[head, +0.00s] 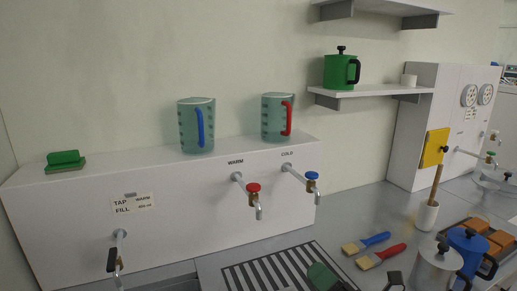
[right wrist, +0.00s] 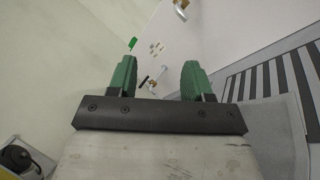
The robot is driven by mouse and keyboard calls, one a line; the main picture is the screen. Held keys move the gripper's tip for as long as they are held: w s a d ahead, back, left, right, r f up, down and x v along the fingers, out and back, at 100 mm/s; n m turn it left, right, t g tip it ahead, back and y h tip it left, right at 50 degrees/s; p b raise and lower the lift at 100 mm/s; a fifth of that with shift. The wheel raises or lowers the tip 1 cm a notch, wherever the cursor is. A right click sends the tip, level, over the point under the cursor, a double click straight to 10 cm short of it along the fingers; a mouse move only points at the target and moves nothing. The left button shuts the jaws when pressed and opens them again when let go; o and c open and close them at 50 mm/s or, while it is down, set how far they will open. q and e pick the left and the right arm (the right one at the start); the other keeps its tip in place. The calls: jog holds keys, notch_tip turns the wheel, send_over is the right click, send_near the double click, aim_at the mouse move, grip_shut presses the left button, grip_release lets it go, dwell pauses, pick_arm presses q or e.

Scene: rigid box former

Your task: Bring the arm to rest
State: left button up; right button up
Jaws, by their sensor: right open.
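My right gripper (head: 326,277) shows at the bottom edge of the head view, over the front of the striped drain grille. Its green fingers stand apart with nothing between them in the right wrist view (right wrist: 160,78). The rest of the right arm is mostly out of the head view. My left gripper is not in view.
A white tap housing (head: 75,225) carries a green block (head: 65,160) and two measuring jugs, one with a blue handle (head: 197,125) and one with a red handle (head: 278,117). Red (head: 252,189) and blue taps (head: 312,177) jut forward.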

jog(key=s+d+f+m+h, duration=0.25)
jog(key=f+m+h, duration=0.2)
jog(key=m, duration=0.35)
jog(key=s+d+f+m+g+h, duration=0.1)
jog(key=d+f+m+h, duration=0.25)
jog(key=m+h, duration=0.3)
jog(key=s+d+f+m+h, duration=0.2)
jog(key=d+f+m+h, duration=0.15)
jog(key=m, duration=0.45)
jog(key=s+f+m+g, duration=0.4)
jog(key=s+f+g, duration=0.15)
jog(key=s, duration=0.35)
jog(key=s+f+m+g, duration=0.45)
jog(key=s+g, duration=0.25)
jog(key=s, duration=0.3)
notch_tip(320, 180, down, 28)
jog(key=s, duration=0.1)
jog(key=s+d+f+g, duration=0.2)
jog(key=s+f, duration=1.2)
jog(key=s, duration=0.2)
jog(key=shift+f+n, duration=0.15)
jog(key=shift+n, duration=0.15)
